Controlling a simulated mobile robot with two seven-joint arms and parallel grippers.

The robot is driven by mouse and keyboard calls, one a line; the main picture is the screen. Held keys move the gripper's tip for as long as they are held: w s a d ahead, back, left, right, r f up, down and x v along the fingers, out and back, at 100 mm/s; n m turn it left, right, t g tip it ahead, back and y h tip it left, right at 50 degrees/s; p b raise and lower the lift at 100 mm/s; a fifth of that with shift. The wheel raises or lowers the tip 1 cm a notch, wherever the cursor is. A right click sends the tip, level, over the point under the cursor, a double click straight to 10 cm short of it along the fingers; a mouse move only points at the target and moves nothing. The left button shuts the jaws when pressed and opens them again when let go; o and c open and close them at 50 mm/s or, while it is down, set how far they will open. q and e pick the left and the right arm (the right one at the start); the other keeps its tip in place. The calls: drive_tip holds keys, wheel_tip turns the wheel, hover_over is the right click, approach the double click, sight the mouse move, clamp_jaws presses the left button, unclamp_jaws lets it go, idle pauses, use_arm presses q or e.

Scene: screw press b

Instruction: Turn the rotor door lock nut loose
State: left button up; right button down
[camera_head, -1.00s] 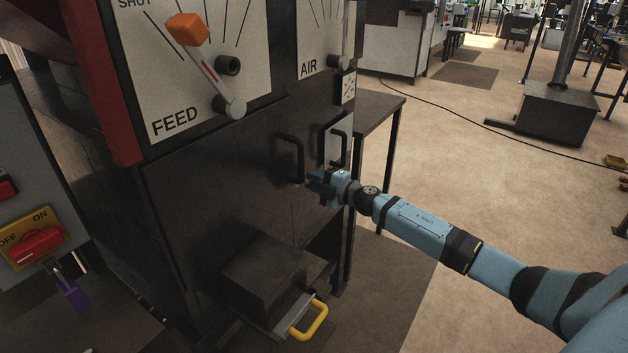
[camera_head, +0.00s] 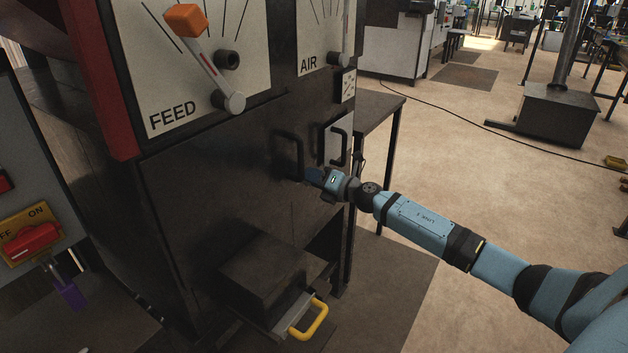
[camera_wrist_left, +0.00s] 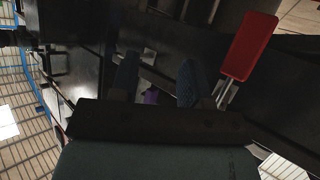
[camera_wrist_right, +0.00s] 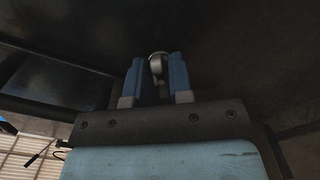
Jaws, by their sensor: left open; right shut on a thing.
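My right gripper (camera_head: 312,176) is at the dark front panel (camera_head: 215,170) of the press, just below a black bar handle (camera_head: 289,156). In the right wrist view the gripper (camera_wrist_right: 159,68) is shut on a small, round, shiny metal piece, the lock nut (camera_wrist_right: 157,63), which sits between its blue fingers against the dark panel. In the head view the gripper hides the nut. My left gripper (camera_wrist_left: 158,84) is open and empty in the left wrist view; it is not in the head view.
The feed lever with its orange knob (camera_head: 186,19) is above. A second handle (camera_head: 339,147) is just right of my right gripper. A dark box with a yellow handle (camera_head: 309,320) juts out below. A red switch (camera_head: 31,242) and purple padlock (camera_head: 73,295) are at left.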

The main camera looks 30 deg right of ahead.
drive_tip(key=shift+n, duration=0.9)
use_arm(q)
drive_tip(key=shift+w+d+r+t+h+b, duration=0.15)
drive_tip(key=shift+w+r+t, duration=0.1)
drive_tip(key=shift+r, duration=0.2)
drive_tip(key=shift+w+d+r+t+h+b, duration=0.15)
drive_tip(key=shift+w+r, duration=0.1)
drive_tip(key=shift+r, duration=0.2)
use_arm(e)
drive_tip(key=shift+n, duration=0.5)
use_arm(q)
drive_tip(key=shift+f, duration=0.1)
use_arm(e)
drive_tip(key=c, duration=1.2)
unclamp_jaws()
use_arm(q)
drive_tip(key=shift+s+d+f, duration=0.1)
drive_tip(key=shift+s+f, duration=0.1)
drive_tip(key=shift+f, duration=0.05)
drive_tip(key=shift+s+f, duration=0.1)
